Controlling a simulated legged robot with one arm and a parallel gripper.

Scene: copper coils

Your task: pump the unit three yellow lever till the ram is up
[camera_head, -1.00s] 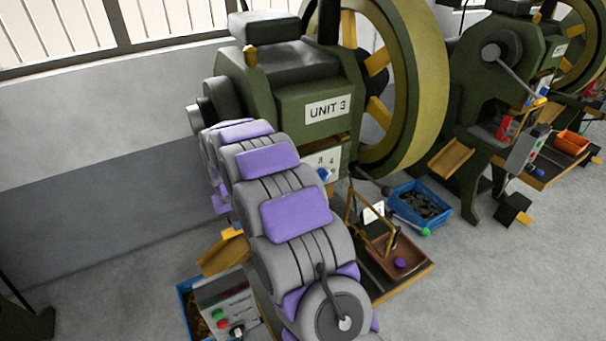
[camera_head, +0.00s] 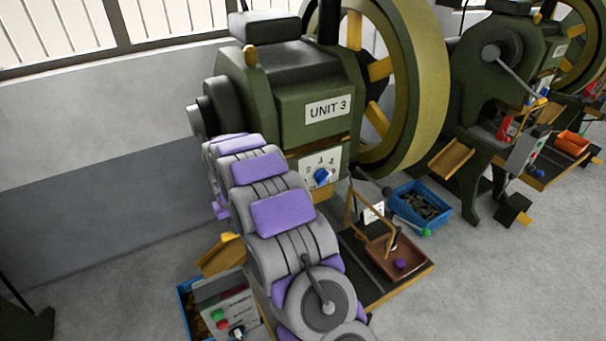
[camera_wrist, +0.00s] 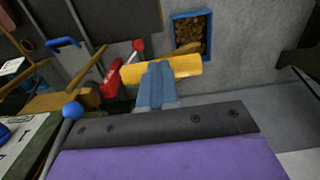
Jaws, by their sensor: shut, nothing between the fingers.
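The green press marked UNIT 3 (camera_head: 290,105) stands ahead in the head view, with my arm in front of its lower left side. A bright yellow bar (camera_wrist: 185,67), seemingly the lever's grip, crosses just beyond my fingertips in the wrist view. My gripper (camera_wrist: 154,80) is shut, its fingers together and overlapping the bar in the picture; I cannot tell whether they touch it. A small bright yellow piece (camera_head: 229,237) beside my arm may be the same grip. The ram is hidden in the head view, and I cannot make it out in the wrist view.
A blue bin of brass-coloured pieces (camera_wrist: 206,38) lies beyond the bar. A red-knobbed lever (camera_wrist: 137,45) and a blue-knobbed lever (camera_wrist: 70,110) stand to the left. A grey control box (camera_head: 226,305) is beside my arm. A second blue bin (camera_head: 422,207) sits right of the press.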

